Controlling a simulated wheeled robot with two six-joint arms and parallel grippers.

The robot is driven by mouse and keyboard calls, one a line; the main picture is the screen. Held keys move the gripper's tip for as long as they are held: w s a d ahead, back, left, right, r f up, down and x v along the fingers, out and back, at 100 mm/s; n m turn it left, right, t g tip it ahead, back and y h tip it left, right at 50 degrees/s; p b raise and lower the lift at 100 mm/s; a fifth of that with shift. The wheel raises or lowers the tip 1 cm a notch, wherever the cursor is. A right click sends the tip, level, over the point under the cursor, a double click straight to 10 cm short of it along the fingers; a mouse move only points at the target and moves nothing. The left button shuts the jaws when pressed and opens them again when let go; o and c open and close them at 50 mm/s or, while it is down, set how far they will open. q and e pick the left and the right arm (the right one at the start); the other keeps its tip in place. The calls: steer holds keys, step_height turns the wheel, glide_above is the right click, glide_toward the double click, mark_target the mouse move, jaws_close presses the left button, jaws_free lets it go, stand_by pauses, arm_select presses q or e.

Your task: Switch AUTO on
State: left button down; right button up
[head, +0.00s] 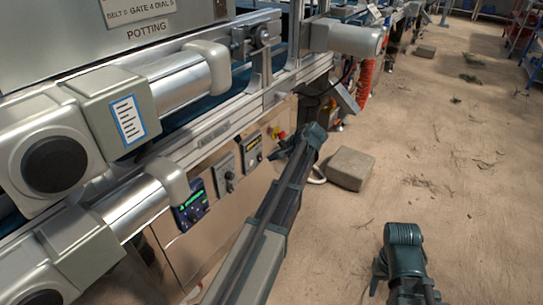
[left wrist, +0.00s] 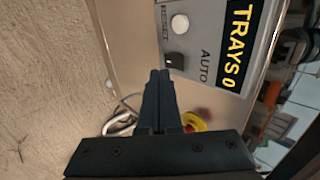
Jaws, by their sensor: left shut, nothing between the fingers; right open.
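The AUTO switch (left wrist: 175,60) is a small black switch beside the word AUTO on a grey panel (left wrist: 205,60) in the left wrist view. I cannot tell its position. The panel also shows in the head view (head: 251,151), on the machine's front. My left gripper (head: 311,132) is shut and empty in front of the machine. In the left wrist view its fingertips (left wrist: 160,73) appear right beside the switch; I cannot tell whether they touch it. My right gripper (head: 378,271) is open and empty over the floor at the lower right.
A white RESET button (left wrist: 180,23) sits near the switch, and a TRAYS display (left wrist: 236,45) reads 0. A red stop button with a yellow ring (left wrist: 195,122) is close to my left fingers. A stone-like block (head: 350,169) lies on the floor. The floor at right is mostly clear.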

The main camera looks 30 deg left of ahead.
arm_select(q)
steer(key=p+v, duration=0.7)
steer(key=v, duration=0.3)
steer(key=shift+d+r, duration=0.15)
steer(key=shift+d, duration=0.3)
arm_select(e)
step_height(320, 180, up, 8)
steer(key=shift+d+f, duration=0.25)
steer(key=shift+d, duration=0.1)
arm_select(q)
steer(key=shift+s+d+f+b, duration=0.1)
steer(key=shift+d+f+b, duration=0.1)
steer(key=shift+f+b, duration=0.55)
arm_select(e)
steer(key=shift+s+a+f, duration=0.1)
steer(key=shift+a+f, duration=0.3)
steer(key=shift+a, duration=0.2)
steer(key=shift+a+f, duration=0.4)
steer(key=shift+a, duration=0.15)
